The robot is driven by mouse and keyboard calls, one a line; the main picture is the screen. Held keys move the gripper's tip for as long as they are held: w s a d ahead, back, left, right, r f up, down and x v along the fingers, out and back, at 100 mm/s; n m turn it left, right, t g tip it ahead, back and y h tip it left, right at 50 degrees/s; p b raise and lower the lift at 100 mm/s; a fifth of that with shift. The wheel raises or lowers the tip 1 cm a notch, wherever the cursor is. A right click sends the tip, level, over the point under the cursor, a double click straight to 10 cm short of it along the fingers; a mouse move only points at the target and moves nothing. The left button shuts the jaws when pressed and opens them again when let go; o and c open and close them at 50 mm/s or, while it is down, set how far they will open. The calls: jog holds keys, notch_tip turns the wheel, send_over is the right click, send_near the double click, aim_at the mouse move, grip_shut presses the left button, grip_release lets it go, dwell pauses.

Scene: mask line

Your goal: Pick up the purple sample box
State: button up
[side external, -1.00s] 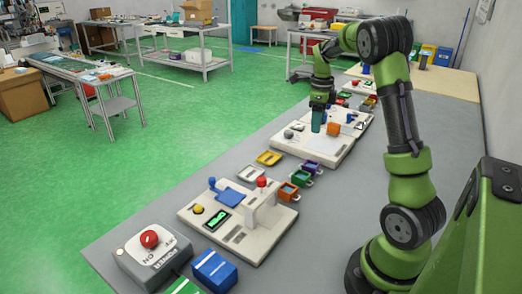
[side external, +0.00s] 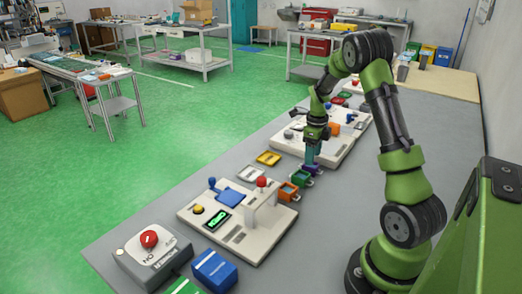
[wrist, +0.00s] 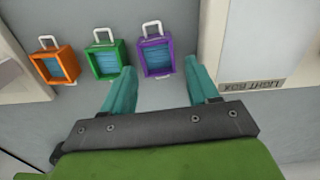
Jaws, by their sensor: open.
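The purple sample box (wrist: 143,62) is a small open-topped box with a blue inside and a white handle. In the wrist view it lies just ahead of my gripper (wrist: 159,68), with the two teal fingers apart and the box roughly in line with the gap, a little left of its middle. In the side view my gripper (side external: 310,155) points down over the purple box (side external: 314,170), which the fingers partly hide. I cannot tell whether the fingers touch it. The gripper is open and empty.
A green box (wrist: 122,62) and an orange box (wrist: 41,70) stand in a row left of the purple one in the wrist view. White stations stand on both sides (side external: 255,235) (side external: 340,150). A yellow tray (side external: 268,158) lies nearby on the grey table.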

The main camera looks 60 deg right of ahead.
aim_at(311, 168)
notch_tip(311, 168, down, 5)
jog(key=shift+w+a+r, duration=0.1)
jog(key=shift+a, duration=0.05)
jog(key=c, duration=0.7)
jog(key=shift+r, duration=0.2)
